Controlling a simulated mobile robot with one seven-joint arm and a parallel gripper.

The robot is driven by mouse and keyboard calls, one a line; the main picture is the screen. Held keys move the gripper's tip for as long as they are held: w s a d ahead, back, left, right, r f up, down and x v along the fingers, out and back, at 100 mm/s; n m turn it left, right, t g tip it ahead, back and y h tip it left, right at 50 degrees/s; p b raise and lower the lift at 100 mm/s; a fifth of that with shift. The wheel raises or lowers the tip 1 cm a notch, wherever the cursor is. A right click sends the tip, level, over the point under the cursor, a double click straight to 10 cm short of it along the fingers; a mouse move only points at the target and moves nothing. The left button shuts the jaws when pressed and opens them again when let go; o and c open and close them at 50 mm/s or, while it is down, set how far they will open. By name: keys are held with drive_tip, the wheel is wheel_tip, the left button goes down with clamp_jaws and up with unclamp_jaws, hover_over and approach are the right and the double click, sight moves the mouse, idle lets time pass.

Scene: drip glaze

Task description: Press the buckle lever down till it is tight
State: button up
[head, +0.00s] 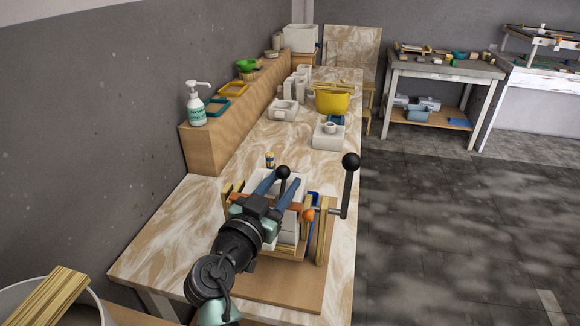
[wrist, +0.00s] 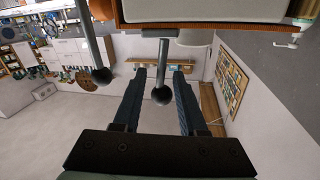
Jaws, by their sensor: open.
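A lever with a dark ball knob (head: 283,171) rises from a clamp fixture (head: 320,240) on the near end of the bench; I take it for the buckle lever. My gripper (head: 284,179) reaches over the fixture from the near side, with its two blue fingers apart. In the wrist view the lever's knob (wrist: 162,95) lies between the open fingers (wrist: 160,72), with a gap to each side. An orange strap (head: 243,199) runs across the fixture around a pale block stack (head: 288,224). My gripper hides part of the fixture and the lever's base.
A crank with a black ball handle (head: 351,161) stands up at the fixture's right; its knob also shows in the wrist view (wrist: 102,76). A small jar (head: 269,159) stands just behind. A white mould (head: 328,136) and yellow bucket (head: 332,101) stand farther back. Bare bench lies left.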

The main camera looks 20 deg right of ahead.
sight(285, 180)
drive_tip(key=shift+x, duration=2.05)
clamp_jaws()
